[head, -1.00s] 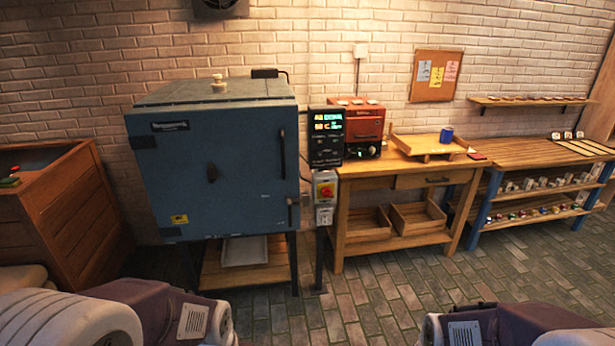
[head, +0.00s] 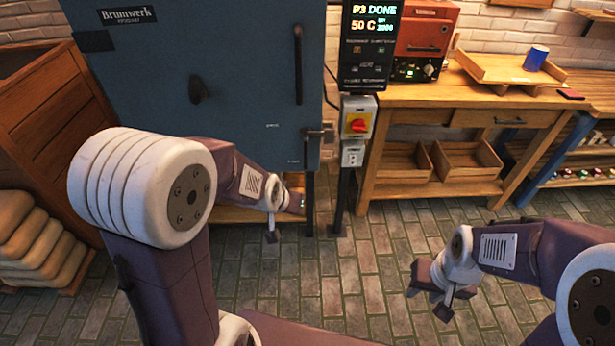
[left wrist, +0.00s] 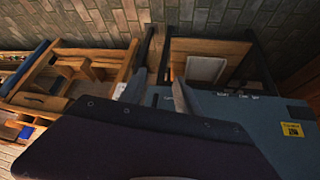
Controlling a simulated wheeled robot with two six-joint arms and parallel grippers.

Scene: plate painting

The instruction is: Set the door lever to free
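The blue-grey kiln door (head: 240,100) fills the upper left of the head view and looks shut. A long dark handle (head: 298,65) and a dark knob (head: 197,89) are also on the door. My left gripper (head: 286,216) is below the lever, apart from it. In the left wrist view its two fingers (left wrist: 158,92) are spread near the kiln's edge, with nothing seen held. My right gripper (head: 431,292) is open and empty over the floor at right.
Stacked sacks (head: 35,245) lie at left. The brick floor (head: 345,275) between the arms is clear.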

